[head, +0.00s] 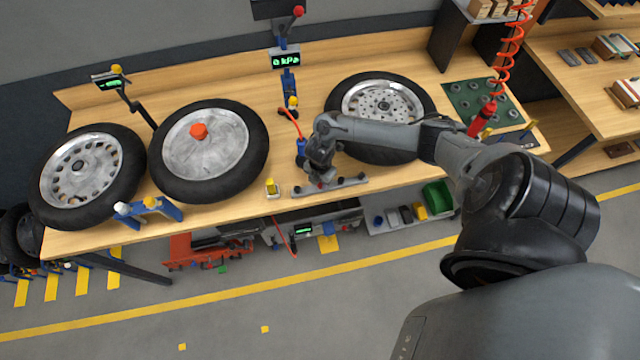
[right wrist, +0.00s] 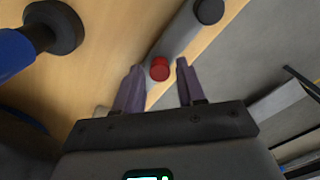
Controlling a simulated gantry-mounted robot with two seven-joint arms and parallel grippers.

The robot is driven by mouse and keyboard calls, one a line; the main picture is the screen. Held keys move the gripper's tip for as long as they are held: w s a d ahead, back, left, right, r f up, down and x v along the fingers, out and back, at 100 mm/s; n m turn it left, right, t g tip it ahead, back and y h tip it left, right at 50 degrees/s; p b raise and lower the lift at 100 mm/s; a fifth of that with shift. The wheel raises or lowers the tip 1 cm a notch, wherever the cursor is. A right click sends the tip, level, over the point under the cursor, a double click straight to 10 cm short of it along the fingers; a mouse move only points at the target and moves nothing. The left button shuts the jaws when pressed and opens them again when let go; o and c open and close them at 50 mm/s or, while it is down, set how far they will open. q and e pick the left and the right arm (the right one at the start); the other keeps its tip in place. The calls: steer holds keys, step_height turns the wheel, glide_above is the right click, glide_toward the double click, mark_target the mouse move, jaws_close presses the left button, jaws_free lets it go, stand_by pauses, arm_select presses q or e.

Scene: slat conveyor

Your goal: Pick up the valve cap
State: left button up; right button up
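A small red cap (right wrist: 160,68), seemingly the valve cap, shows in the right wrist view at the side of a grey bar with dark round ends (right wrist: 185,35). My right gripper (right wrist: 158,66) is open, its two purple-grey fingers on either side of the red cap in the picture. I cannot tell whether they touch it. In the head view my right gripper (head: 321,178) points down over the grey bar (head: 345,185) at the bench's front edge and mostly hides the cap. My left gripper is not in view.
Three wheels lie on the wooden bench (head: 235,215): left (head: 82,168), middle (head: 208,150) and right (head: 382,102), the last behind my right arm. A small yellow-topped piece (head: 271,187) stands left of the bar. A blue post (head: 289,80) with a display stands behind.

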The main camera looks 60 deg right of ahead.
jaws_close()
steer(key=shift+r, duration=0.1)
